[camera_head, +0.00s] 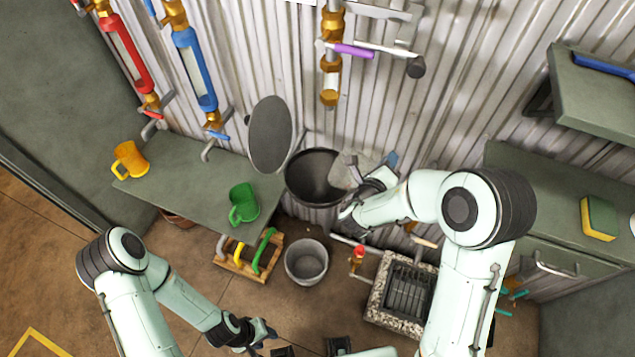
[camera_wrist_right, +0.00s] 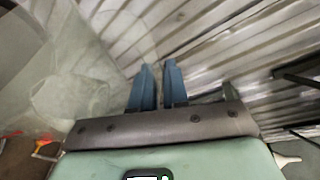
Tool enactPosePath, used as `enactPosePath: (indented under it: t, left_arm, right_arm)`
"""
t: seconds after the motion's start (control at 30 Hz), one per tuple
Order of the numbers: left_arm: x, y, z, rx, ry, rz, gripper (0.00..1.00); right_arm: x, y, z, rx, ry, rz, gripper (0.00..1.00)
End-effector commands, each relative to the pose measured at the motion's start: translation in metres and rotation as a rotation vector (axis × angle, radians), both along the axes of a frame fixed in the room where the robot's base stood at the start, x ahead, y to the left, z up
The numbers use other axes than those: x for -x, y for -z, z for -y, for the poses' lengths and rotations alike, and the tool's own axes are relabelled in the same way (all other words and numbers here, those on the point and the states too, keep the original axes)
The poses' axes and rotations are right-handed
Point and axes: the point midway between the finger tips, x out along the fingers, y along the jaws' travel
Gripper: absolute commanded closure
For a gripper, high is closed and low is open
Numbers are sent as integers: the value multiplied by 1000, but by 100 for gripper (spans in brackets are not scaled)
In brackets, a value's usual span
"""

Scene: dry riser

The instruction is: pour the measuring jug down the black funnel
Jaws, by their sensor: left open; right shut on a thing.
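The clear measuring jug (camera_head: 350,168) is at the right rim of a wide black round vessel, which I take to be the black funnel (camera_head: 312,188). My right gripper (camera_head: 368,190) is shut on the jug. In the right wrist view, the see-through jug (camera_wrist_right: 75,65) fills the left side, beside the blue fingers of my right gripper (camera_wrist_right: 155,88). I cannot tell how far the jug is tilted or whether liquid is in it. My left gripper (camera_head: 262,335) is open and empty, low over the floor, away from the jug.
A grey bucket (camera_head: 306,262), a wooden crate (camera_head: 232,268) and a floor drain (camera_head: 405,290) lie below.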

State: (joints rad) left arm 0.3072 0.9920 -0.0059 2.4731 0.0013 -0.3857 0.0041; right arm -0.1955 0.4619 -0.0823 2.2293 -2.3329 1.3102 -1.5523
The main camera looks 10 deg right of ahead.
Motion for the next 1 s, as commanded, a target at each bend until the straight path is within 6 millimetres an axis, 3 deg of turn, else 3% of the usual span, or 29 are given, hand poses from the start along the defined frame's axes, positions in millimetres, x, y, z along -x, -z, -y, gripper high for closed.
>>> enactPosePath:
  t: [1.0]
  left_arm:
    - [-11,-14,0,0,0,12,57]
  right_arm:
    - [-7,-9,-19,158,3,-51,100]
